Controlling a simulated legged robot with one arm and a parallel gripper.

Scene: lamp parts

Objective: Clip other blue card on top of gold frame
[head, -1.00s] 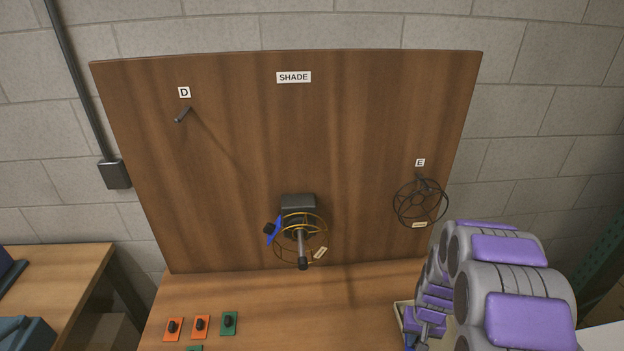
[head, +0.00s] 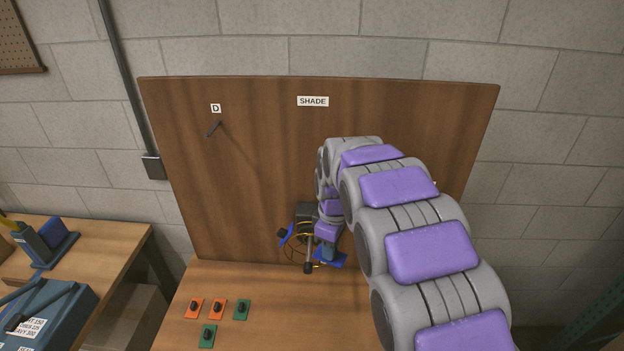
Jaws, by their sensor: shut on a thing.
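The gold frame (head: 293,251) is a round wire frame on a dark mount at the lower middle of the brown board, partly hidden by my arm. One blue card (head: 287,233) with a black clip sits at its left side. My gripper (head: 328,252) is at the frame's right side, shut on the other blue card (head: 338,263). This card shows low at the frame's right. I cannot tell whether it touches the frame.
Orange cards (head: 217,309) and green cards (head: 241,309) with black clips lie on the bench at front left. An empty peg (head: 213,129) is under label D. The bench between the cards and my arm is clear.

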